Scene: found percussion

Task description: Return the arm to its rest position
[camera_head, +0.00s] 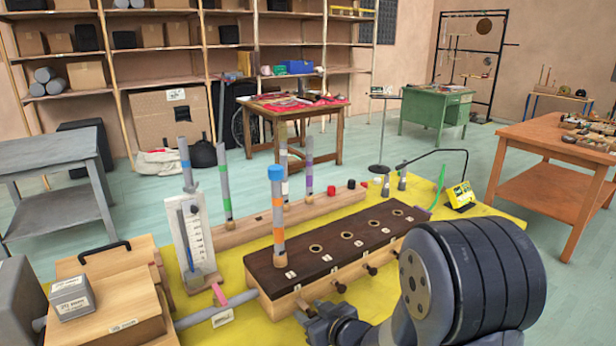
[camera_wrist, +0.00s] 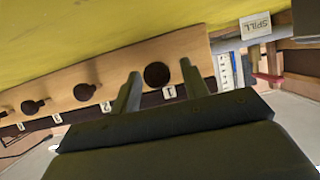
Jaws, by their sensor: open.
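My gripper (camera_head: 328,326) is low at the front of the wooden block with a dark top (camera_head: 345,240), near its left end. In the wrist view my gripper (camera_wrist: 161,72) has its two fingers apart and nothing held between them. A round dark knob or hole (camera_wrist: 157,75) on the block's wooden face shows between the fingertips, beside the label 1 (camera_wrist: 169,92). I cannot tell whether the fingers touch the block. My dark, rounded arm links fill the lower right of the head view.
A grey tube with orange bands and a blue cap (camera_head: 277,215) stands upright on the block's left end. Several tubes stand on a wooden rail (camera_head: 248,232) behind. A gauge board (camera_head: 194,240) and wooden box (camera_head: 120,300) are left. A yellow device (camera_head: 460,195) stands right.

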